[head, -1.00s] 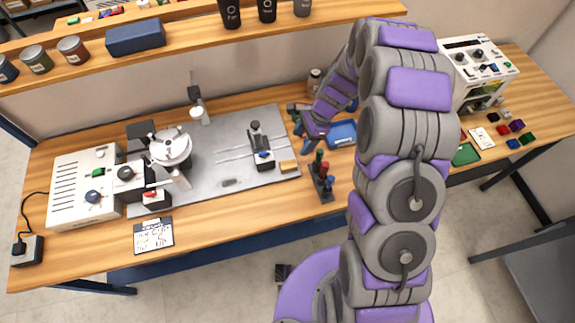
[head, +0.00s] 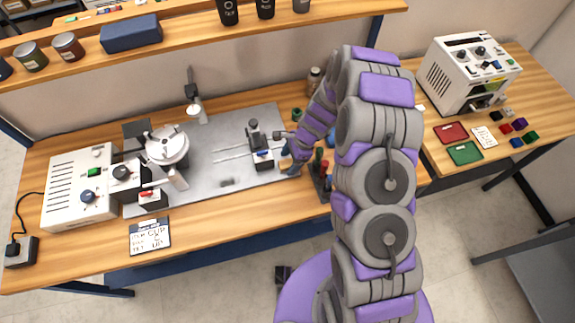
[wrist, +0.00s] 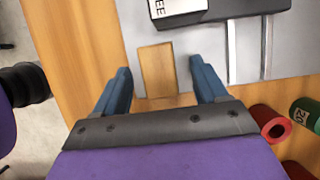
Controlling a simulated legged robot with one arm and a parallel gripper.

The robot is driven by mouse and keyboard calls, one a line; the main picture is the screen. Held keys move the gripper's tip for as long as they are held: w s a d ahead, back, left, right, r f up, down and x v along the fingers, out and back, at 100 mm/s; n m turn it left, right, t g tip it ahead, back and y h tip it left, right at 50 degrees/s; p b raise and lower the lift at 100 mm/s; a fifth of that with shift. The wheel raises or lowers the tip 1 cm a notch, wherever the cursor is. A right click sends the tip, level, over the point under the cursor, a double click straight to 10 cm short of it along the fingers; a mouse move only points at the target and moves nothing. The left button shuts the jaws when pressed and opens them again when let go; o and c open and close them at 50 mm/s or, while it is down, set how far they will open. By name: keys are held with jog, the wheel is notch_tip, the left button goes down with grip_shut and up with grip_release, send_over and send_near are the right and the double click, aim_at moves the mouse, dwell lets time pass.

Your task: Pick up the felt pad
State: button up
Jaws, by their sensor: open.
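A small tan rectangular pad, which looks like the felt pad (wrist: 157,70), lies at the edge of the grey plate in the wrist view. My gripper (wrist: 159,72) is open, with one blue finger on each side of the pad in the picture. The fingers look apart from the pad; how high they are above it I cannot tell. In the head view my gripper (head: 288,160) is over the right end of the plate and hides most or all of the pad.
The grey metal plate (head: 215,165) carries a small black-and-white fixture (head: 262,158) just left of my gripper. A rack with red and green-capped markers (head: 323,170) stands close on the right. A white control box (head: 85,190) sits at the left.

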aim_at(283, 164)
jog(key=shift+a+f, duration=0.15)
jog(key=shift+c, duration=0.2)
jog(key=c, duration=1.1)
jog(key=shift+r, duration=0.7)
notch_tip(283, 164, up, 2)
jog(key=shift+s+r+p, duration=0.15)
jog(key=shift+r+p, duration=0.1)
jog(key=shift+p, duration=0.3)
jog(key=s+d+r, duration=0.1)
jog(key=s+d, duration=0.3)
jog(key=s, duration=1.1)
jog(key=shift+s+d+p, duration=0.15)
jog(key=shift+d+p, duration=0.05)
jog(key=shift+p, duration=0.25)
